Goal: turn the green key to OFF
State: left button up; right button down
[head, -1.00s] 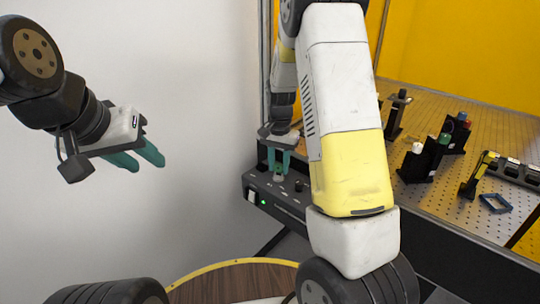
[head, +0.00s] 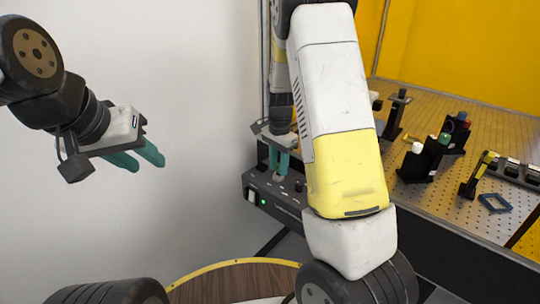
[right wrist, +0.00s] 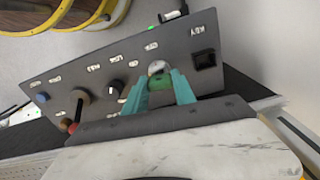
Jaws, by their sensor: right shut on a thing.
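The green key (right wrist: 160,83) sits on the grey control box (right wrist: 178,42), below a round pale metal part (right wrist: 156,68), in the right wrist view. My right gripper (right wrist: 158,88) is shut on the key, with a teal finger on each side of it. In the head view the right gripper (head: 279,172) reaches down onto the top of the control box (head: 290,211); the key is mostly hidden there by the fingers. My left gripper (head: 149,163) is open and empty, in front of the white wall at left.
A perforated optics table (head: 455,205) with mounts lies to the right.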

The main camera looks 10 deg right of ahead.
aim_at(279, 164)
jog(key=shift+s+f, duration=0.1)
jog(key=shift+f, duration=0.05)
jog(key=shift+m, duration=0.3)
jog(key=c, duration=0.9)
grip_release()
jog(key=shift+c, duration=0.2)
jog(key=shift+r, duration=3.65)
